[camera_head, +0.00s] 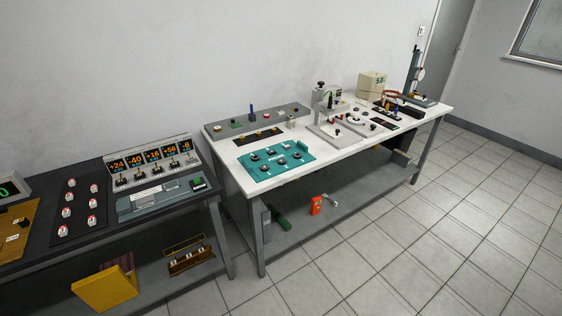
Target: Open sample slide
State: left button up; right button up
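Neither of my grippers is in view. I cannot tell for certain which part is the sample slide. On the white bench (300,169) a small press-like stand (321,100) rises from a pale flat base (330,137) with a dark knob near its front. Beside it is a light panel (356,118) with small knobs and red parts. A teal board (275,160) with several dark knobs lies at the bench's near left. These parts are too small to show whether any slide is open or shut.
A dark bench (107,226) at left holds a row of orange number displays (150,155), a grey tray unit (160,197) and several red-white pieces. A cream box (372,86) and tall stand (414,75) are at the far right end. Tiled floor (400,240) in front is clear.

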aim_at(400, 103)
jog(key=i+l, duration=2.5)
jog(key=l, duration=0.2)
